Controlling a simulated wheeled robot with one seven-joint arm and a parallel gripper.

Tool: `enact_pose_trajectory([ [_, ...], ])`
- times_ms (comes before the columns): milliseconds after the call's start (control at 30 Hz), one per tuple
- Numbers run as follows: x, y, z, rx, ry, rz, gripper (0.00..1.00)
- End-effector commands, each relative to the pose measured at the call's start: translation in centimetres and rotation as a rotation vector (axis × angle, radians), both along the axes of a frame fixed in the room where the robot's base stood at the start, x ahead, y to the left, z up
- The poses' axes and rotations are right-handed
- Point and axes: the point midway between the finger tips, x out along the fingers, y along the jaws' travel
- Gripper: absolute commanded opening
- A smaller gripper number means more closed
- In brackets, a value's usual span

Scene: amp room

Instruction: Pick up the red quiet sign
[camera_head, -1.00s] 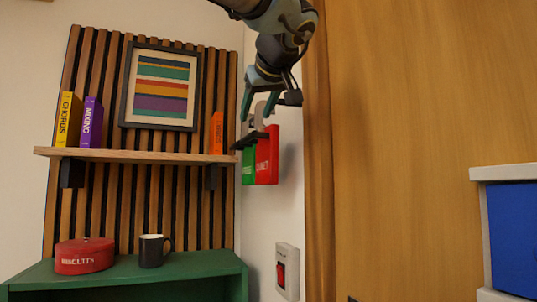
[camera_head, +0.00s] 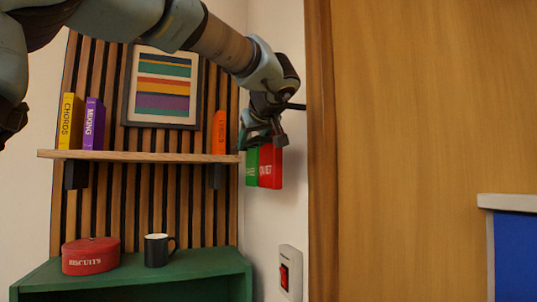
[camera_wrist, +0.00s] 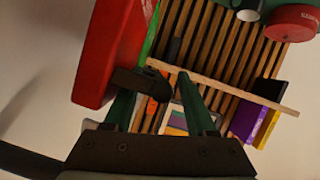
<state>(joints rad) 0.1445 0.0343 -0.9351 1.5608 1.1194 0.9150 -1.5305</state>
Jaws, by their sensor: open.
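The red quiet sign (camera_head: 270,168) hangs on the white side wall, right of the shelf. A green sign (camera_head: 251,167) hangs beside it on its left. My gripper (camera_head: 263,138) is right at the top of the signs and hides their upper edges. In the wrist view the red sign (camera_wrist: 103,50) is large at upper left, outside the left finger, with a thin strip of the green sign (camera_wrist: 152,25) beside it. My gripper's fingers (camera_wrist: 163,85) are apart, with no sign between them. A dark hanger piece (camera_wrist: 140,82) shows near the left fingertip; contact cannot be told.
A wooden shelf (camera_head: 140,156) with books ends close left of my gripper. Below, a green cabinet (camera_head: 150,270) bears a red biscuit tin (camera_head: 90,256) and a dark mug (camera_head: 159,250). A red switch (camera_head: 284,277) is lower on the wall. A wooden door (camera_head: 420,120) stands right.

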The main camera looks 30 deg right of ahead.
Motion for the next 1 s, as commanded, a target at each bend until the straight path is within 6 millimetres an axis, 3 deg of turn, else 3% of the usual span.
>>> enact_pose_trajectory([
  [67,-0.01,0.01,-0.01,0.000,0.000,0.000,0.55],
  [533,-0.03,0.02,-0.01,0.000,0.000,0.001,0.02],
  [1000,-0.03,0.02,0.00,0.000,0.000,0.001,0.00],
])
